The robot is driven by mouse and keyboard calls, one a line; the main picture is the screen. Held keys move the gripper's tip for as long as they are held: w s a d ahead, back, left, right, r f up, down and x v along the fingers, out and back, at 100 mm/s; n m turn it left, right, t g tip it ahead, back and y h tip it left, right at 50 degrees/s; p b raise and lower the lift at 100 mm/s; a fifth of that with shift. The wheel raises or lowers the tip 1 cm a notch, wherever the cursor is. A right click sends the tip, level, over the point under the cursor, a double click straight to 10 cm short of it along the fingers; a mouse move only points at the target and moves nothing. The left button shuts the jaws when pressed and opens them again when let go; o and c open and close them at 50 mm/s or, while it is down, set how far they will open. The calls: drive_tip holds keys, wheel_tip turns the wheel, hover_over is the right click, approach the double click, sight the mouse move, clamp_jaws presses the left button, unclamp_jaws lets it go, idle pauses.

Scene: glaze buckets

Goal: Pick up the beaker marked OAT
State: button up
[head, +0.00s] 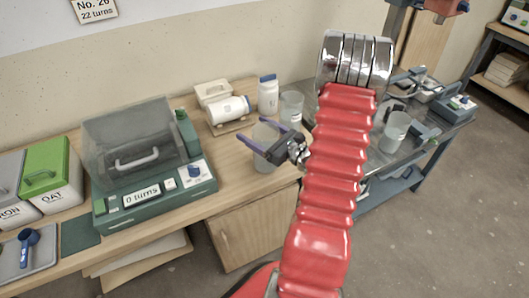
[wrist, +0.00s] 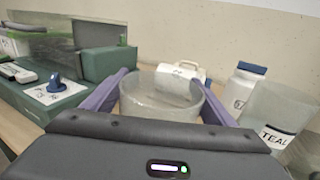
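A clear beaker (head: 265,158) stands on the wooden bench, and it also shows in the wrist view (wrist: 160,104). No marking on it can be read. My gripper (head: 252,131) has its two purple fingers wide apart, one on each side of this beaker. In the wrist view the fingers (wrist: 163,82) lie close along both sides of its wall. I cannot tell whether they touch it. A second beaker, marked TEAL in the wrist view (wrist: 282,103), stands to the right, behind the first in the head view (head: 291,107). A third beaker (head: 394,131) stands on the metal table; its label is unreadable.
A white jar with a blue lid (head: 268,95) and a lying white jar (head: 229,110) are behind the beaker. A green machine with a clear cover (head: 140,143) is left of it. A green-lidded OAT bucket (head: 50,175) stands at far left. My red arm hides part of the bench.

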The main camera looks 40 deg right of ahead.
drive_tip(key=c, duration=1.8)
drive_tip(key=shift+r, duration=5)
